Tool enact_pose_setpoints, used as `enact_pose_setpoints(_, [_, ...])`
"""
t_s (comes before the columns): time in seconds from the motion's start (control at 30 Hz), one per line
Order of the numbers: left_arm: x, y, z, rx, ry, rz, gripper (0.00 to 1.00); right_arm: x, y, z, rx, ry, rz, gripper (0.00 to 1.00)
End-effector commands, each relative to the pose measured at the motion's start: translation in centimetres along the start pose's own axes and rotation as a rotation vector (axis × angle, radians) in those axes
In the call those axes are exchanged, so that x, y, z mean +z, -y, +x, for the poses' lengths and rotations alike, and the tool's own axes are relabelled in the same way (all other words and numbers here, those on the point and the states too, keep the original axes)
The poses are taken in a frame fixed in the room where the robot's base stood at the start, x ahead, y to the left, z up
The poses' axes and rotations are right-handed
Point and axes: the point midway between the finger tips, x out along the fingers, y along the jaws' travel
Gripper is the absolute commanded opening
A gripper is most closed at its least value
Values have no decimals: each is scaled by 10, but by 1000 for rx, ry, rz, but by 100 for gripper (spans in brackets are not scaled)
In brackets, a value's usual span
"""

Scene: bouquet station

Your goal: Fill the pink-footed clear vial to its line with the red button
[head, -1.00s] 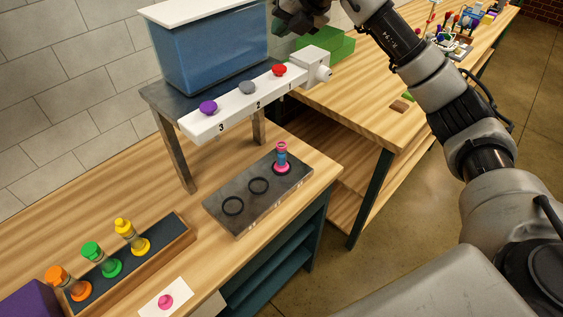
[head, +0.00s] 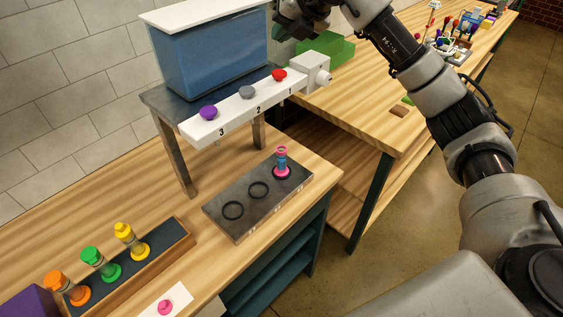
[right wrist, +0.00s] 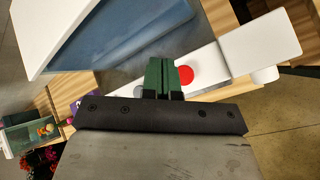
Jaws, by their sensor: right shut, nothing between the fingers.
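The pink-footed vial (head: 282,160) stands upright on the ring at the right end of the dark plate (head: 238,226), under the dispenser bar. Its body looks bluish; the line and exact level are too small to read. The red button (head: 279,75) is on the bar's right part, by number 1, and shows in the right wrist view (right wrist: 186,75). My right gripper (right wrist: 160,80) is shut and empty; in that view its green fingers lie just left of the red button. In the head view it is above the bar, partly cut off at the top. My left gripper is out of view.
The blue tank (head: 212,58) stands behind the bar. Grey (head: 247,92) and purple (head: 208,112) buttons sit left of the red one. A wooden rack (head: 170,255) holds orange, green and yellow-capped vials. A green box (head: 330,50) stands behind on the other table.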

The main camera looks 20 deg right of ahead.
Motion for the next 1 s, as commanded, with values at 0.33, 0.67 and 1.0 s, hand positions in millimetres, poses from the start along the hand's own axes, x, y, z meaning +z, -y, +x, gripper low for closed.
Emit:
enact_pose_setpoints(0.33, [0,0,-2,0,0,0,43,3,-3,-4,0,0,-403,0])
enact_pose_setpoints(0.67, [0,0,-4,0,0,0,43,8,-8,-10,0,1,-1162,0])
enact_pose_setpoints(1.0, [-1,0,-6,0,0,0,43,13,-13,-17,-1,1,-1943,0])
